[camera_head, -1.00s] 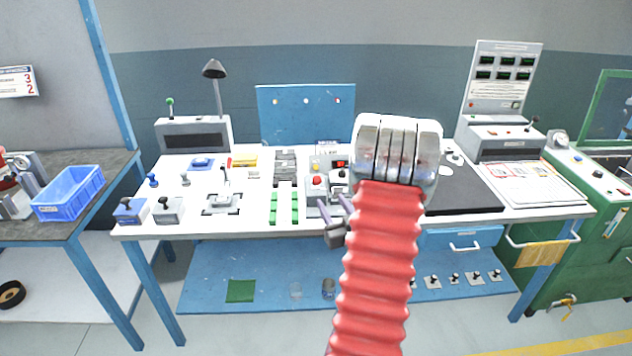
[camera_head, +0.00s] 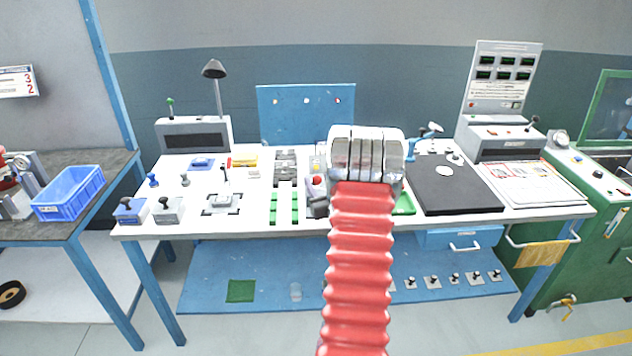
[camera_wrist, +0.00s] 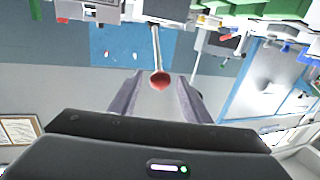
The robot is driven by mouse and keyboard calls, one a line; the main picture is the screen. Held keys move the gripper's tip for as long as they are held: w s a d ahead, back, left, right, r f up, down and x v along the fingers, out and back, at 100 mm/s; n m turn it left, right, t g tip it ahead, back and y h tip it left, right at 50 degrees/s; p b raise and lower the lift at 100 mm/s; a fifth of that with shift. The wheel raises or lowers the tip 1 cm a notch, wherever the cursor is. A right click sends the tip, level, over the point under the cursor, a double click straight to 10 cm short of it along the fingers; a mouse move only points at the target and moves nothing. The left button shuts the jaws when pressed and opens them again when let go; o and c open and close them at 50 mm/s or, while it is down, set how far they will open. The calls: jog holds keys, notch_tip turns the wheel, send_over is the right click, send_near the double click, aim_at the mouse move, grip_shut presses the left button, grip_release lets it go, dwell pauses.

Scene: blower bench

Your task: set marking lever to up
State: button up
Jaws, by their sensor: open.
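A lever with a thin grey rod and a round red knob (camera_wrist: 160,80) shows in the wrist view. The rod comes down from a light grey box at the top of that picture. My gripper (camera_wrist: 160,74) is open, with one dark finger on each side of the knob. The knob appears between the fingers, and I see no clear contact. No label on this lever is readable. In the head view my arm hides this lever and most of my gripper; only a dark part shows left of the arm.
A red button (camera_head: 317,180) and two green rails (camera_head: 284,208) lie left of my arm. A black mat (camera_head: 455,190) and a green tray (camera_head: 404,203) lie to its right. A lever with a green knob (camera_head: 169,102) stands at the back left. A blue board (camera_head: 275,110) stands behind.

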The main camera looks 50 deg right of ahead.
jog(key=shift+x, duration=0.95)
jog(key=shift+c, duration=0.6)
grip_shut()
jog(key=shift+a, duration=0.15)
